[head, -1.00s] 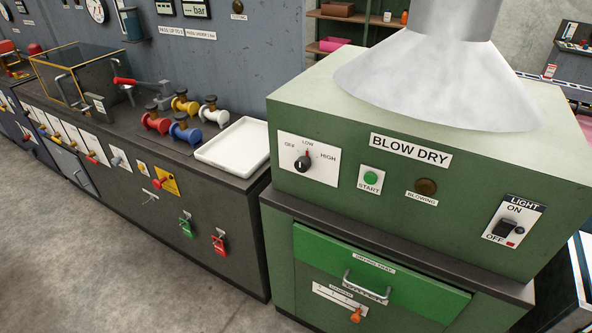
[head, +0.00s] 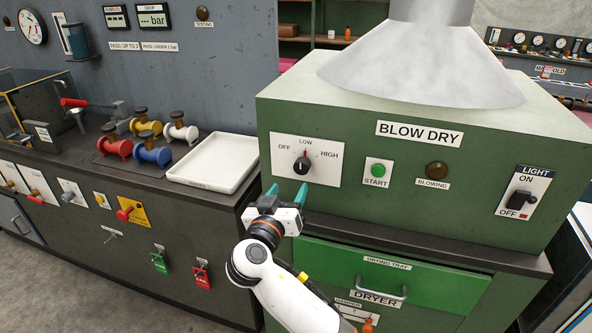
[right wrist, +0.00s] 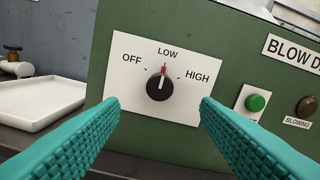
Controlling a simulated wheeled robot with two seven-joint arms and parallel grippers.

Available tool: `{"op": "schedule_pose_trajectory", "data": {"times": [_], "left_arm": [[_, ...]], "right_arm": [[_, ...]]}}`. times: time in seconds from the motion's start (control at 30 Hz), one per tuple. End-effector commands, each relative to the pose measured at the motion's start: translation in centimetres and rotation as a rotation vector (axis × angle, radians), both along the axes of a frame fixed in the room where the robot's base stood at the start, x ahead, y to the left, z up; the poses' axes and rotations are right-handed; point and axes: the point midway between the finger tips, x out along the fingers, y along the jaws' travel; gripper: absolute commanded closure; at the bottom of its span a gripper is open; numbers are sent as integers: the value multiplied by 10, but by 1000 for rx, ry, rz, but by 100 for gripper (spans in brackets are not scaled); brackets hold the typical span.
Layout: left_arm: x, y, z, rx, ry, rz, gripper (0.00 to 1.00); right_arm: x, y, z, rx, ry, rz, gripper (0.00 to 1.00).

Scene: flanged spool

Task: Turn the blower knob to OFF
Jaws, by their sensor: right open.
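The black blower knob (head: 302,166) is on a white plate (head: 325,172) on the green blow-dry unit, marked OFF at left, LOW at top and HIGH at right. In the right wrist view the knob (right wrist: 159,87) shows a white line pointing up, close to the red mark under LOW. My right gripper (head: 287,191) is open, its teal fingers just below and slightly left of the knob in the head view. In the right wrist view the fingers (right wrist: 160,108) stand either side of the knob, apart from it. My left gripper is not in view.
A green START button (head: 377,170), a BLOWING lamp (head: 436,170) and a LIGHT switch (head: 521,198) are right of the knob. A metal hood (head: 425,65) stands on top. A white tray (head: 213,165) and several coloured spools (head: 152,152) sit on the left bench.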

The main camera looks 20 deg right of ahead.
Motion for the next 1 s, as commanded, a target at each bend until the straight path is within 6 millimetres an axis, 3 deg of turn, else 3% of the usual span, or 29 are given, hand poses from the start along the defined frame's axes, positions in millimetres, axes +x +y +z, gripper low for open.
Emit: {"op": "schedule_pose_trajectory", "data": {"times": [0.3, 0.5, 0.97, 1.0], "left_arm": [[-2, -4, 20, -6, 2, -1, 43], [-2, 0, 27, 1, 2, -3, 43], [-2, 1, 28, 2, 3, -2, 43], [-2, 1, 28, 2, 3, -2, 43]], "right_arm": [[53, -37, 3, -5, 5, -3, 43], [78, -53, 1, -4, 5, 0, 43], [88, -60, -1, -2, 6, 1, 43], [88, -60, -1, -2, 6, 1, 50]]}}
